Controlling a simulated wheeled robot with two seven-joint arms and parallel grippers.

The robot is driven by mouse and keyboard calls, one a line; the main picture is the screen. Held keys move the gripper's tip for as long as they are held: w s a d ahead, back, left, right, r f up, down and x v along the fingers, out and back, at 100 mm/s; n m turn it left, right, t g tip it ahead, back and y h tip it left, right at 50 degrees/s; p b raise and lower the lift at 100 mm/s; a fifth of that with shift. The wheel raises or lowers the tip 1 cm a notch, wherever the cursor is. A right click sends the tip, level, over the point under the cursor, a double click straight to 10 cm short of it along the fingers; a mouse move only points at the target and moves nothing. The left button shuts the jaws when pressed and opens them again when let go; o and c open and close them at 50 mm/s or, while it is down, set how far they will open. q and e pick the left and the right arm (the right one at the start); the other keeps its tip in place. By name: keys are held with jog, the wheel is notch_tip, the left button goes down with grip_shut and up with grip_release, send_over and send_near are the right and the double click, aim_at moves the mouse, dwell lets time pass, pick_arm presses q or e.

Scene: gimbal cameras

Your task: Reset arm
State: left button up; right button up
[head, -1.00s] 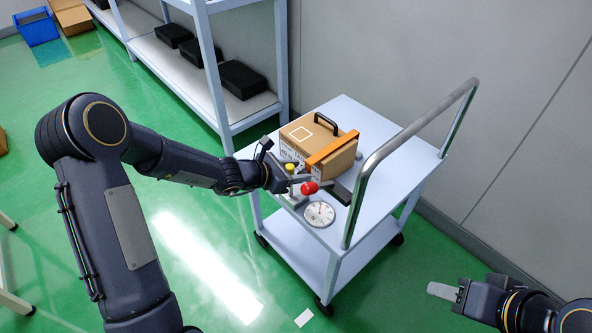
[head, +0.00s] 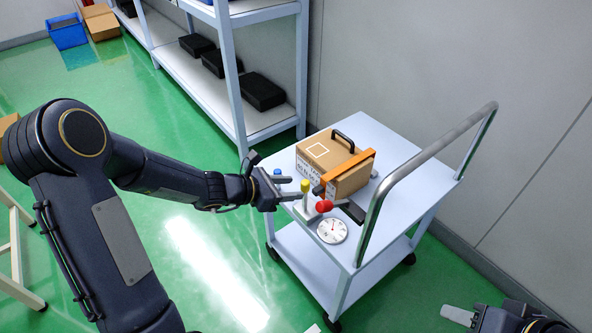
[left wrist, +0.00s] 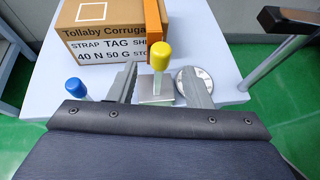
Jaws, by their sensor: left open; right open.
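My left gripper (head: 289,191) is open and empty at the near-left edge of the cart top. In the left wrist view its two fingers (left wrist: 160,90) stand apart on either side of a small stand with a yellow knob (left wrist: 160,55); I cannot tell whether they touch it. My right gripper (head: 459,315) is at the bottom right, away from the cart, and only partly in view.
A cart (head: 390,140) with a metal push handle (head: 420,160) carries a cardboard box (head: 349,178) with an orange strap, and a round dial (head: 332,230). A shelf (head: 270,122) with black bins stands behind. Green floor (head: 170,200) is open to the left.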

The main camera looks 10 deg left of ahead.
pick_arm(q)
jog(key=shift+r, duration=0.1)
jog(key=s+d+r+m+g+p, duration=0.1)
jog(key=s+r+m+p, duration=0.2)
jog(key=s+r+m, duration=0.5)
jog(key=s+d+r+m+g+p, duration=0.1)
jog(key=s+r+m+g+p, duration=0.15)
jog(key=s+r+m, duration=0.45)
jog(key=s+a+r+m+y+p, duration=0.2)
jog(key=s+a+r+m+p, duration=0.1)
jog(key=s+m, duration=0.2)
jog(key=s+a+r+m+y+p, duration=0.3)
jog(key=s+m, duration=0.2)
jog(key=s, duration=0.2)
jog(key=shift+s+a+r, duration=0.15)
jog(key=shift+s+a, duration=0.15)
jog(key=shift+s, duration=0.05)
jog(key=shift+t, duration=0.25)
